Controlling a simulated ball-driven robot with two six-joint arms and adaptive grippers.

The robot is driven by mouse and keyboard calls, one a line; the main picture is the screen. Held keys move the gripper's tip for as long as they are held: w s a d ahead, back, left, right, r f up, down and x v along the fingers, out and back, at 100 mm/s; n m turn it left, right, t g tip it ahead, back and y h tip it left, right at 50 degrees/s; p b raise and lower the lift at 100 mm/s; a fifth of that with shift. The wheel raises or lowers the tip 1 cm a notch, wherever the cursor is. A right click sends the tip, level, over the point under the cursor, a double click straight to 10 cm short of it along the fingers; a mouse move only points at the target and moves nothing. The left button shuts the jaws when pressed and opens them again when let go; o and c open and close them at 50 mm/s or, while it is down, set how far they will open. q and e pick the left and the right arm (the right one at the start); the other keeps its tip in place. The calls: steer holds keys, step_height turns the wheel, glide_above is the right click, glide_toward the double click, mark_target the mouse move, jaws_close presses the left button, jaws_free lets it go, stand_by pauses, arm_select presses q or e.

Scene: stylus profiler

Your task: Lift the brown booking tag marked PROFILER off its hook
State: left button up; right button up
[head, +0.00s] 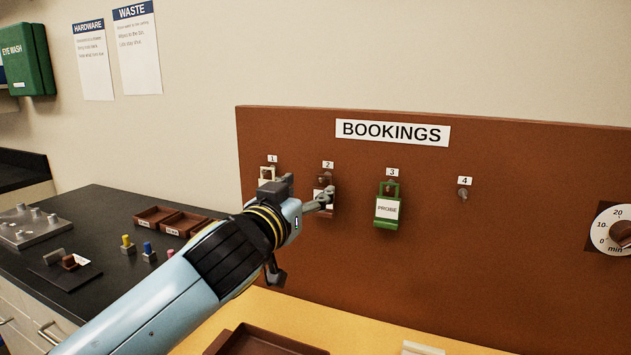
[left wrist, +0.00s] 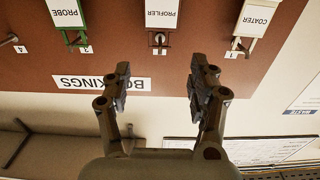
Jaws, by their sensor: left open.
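The brown booking tag marked PROFILER (head: 326,180) hangs on hook 2 of the brown bookings board. My left gripper covers part of it in the head view. In the left wrist view, which is upside down, its white PROFILER label (left wrist: 161,12) reads clearly and its hook (left wrist: 159,42) shows between the finger directions. My left gripper (head: 308,191) is open and empty in front of the tag. Its two fingers (left wrist: 161,75) stand wide apart in the left wrist view, with nothing between them. My right gripper is out of view.
A green PROBE tag (head: 387,208) hangs on hook 3, and a pale COATER tag (left wrist: 252,18) hangs on hook 1. Hook 4 (head: 463,194) is empty. A dial (head: 619,230) is at the right. Brown trays (head: 183,223) stand on the black bench at left.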

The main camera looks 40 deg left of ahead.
mark_target(320, 181)
arm_select(q)
steer(key=p+x, duration=0.1)
steer(key=x, duration=0.6)
steer(key=shift+w+a, duration=0.1)
steer(key=shift+w, duration=0.2)
steer(key=shift+c, duration=0.4)
steer(key=c, duration=0.9)
steer(key=shift+c, duration=1.2)
steer(key=o, duration=0.6)
steer(key=shift+c, duration=0.2)
jaws_close()
steer(key=shift+r+p, duration=0.1)
steer(key=shift+p, duration=0.25)
steer(key=shift+r, duration=0.4)
